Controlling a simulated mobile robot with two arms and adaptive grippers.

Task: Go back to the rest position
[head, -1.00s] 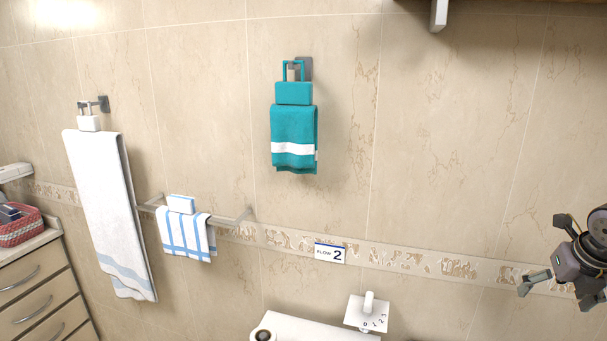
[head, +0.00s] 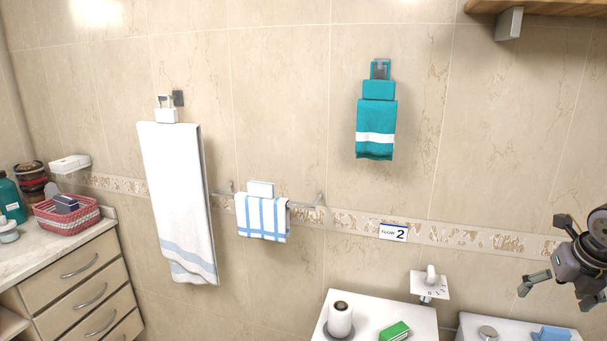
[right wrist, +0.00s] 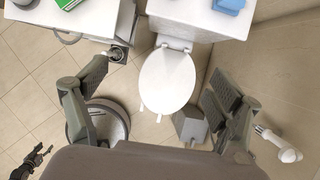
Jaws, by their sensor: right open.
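My right gripper (head: 556,252) is at the right edge of the head view, in front of the tiled wall, with its fingers apart and nothing between them. In the right wrist view its two open fingers (right wrist: 158,103) stand wide apart above a white toilet (right wrist: 168,82) far below. It touches nothing there.
A teal towel (head: 376,128), a long white towel (head: 180,205) and a striped towel (head: 263,216) hang on the wall. A drawer cabinet (head: 84,280) bears a red basket (head: 68,217). A white cabinet (head: 368,315) holds a roll (head: 340,318) and a green box (head: 395,331).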

